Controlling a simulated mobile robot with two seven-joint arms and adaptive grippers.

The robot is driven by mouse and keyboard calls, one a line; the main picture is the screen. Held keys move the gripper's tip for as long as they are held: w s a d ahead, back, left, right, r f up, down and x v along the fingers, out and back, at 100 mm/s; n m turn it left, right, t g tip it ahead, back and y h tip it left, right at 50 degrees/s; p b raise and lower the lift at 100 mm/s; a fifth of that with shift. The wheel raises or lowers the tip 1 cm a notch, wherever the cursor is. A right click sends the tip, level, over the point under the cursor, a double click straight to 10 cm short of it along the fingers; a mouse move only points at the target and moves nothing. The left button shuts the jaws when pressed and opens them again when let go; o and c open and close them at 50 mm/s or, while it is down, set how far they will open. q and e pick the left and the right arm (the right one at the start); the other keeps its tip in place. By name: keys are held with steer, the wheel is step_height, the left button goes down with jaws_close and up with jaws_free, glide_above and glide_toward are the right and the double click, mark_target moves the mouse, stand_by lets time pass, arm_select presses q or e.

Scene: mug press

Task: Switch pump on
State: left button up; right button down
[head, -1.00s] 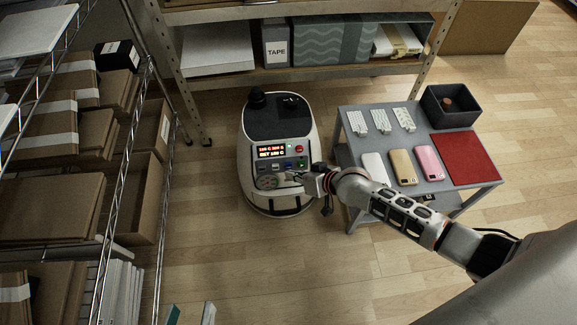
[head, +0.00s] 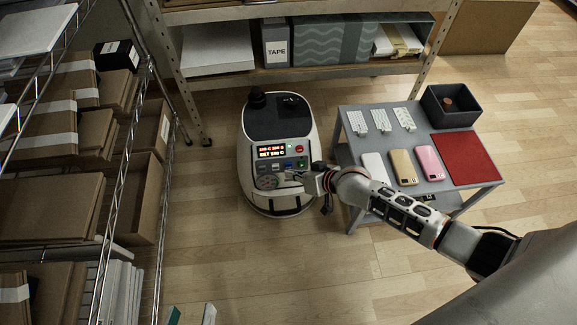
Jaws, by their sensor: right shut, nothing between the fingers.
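The white machine (head: 246,185) with a dark top stands on the floor in the middle. Its front panel has a lit orange display (head: 270,152), a red button (head: 299,149), a green-lit control (head: 302,164) and a row of small dark and blue switches (head: 276,168). The labels are too small to read, so I cannot tell which switch is the pump's. My left gripper is not in view.
A grey table (head: 345,160) stands right of the machine, with white, tan and pink phone cases, white patterned pieces, a red mat (head: 465,157) and a dark bin (head: 450,106). Wire shelving with boxes (head: 55,205) is at the left. A shelf unit (head: 290,75) stands behind.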

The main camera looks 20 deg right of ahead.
steer(key=shift+w+d+f, duration=0.1)
steer(key=shift+w, duration=0.1)
steer(key=shift+w+d+f, duration=0.1)
steer(key=shift+w, duration=0.4)
stand_by(0.7)
steer(key=shift+s+a+r+p, duration=0.15)
steer(key=shift+s+p, duration=0.1)
steer(key=shift+s, duration=0.2)
steer(key=shift+s+a+r+p, duration=0.1)
steer(key=shift+s+r+p, duration=0.1)
steer(key=shift+s, duration=0.25)
steer(key=shift+f, duration=0.15)
